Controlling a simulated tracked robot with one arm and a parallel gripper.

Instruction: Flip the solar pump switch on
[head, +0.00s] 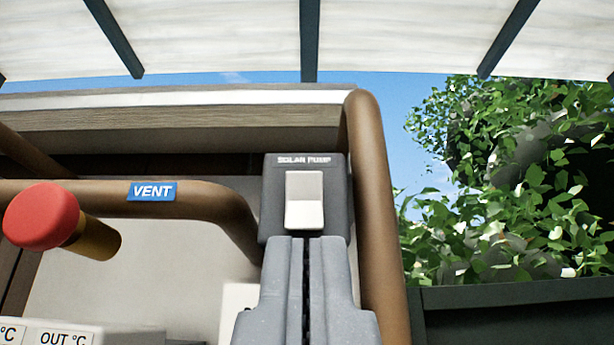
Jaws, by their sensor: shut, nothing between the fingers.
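The solar pump switch (304,200) is a white rocker on a dark grey box (275,178) marked "SOLAR PUMP", in the upper middle of the head view. The lower part of the rocker looks brighter and seems to stand out; I cannot tell for sure whether it is on or off. My gripper (307,240) is shut and empty, pointing up from the bottom of the picture. Its fingertips are just below the rocker and cover the lower edge of the box. I cannot tell whether they touch it.
A brown pipe (375,200) runs down right beside the box. Another pipe with a blue "VENT" label (152,191) and a red knob (41,216) lie left. A panel reading "OUT °C" (62,338) is at lower left. Leafy plants (520,180) stand right.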

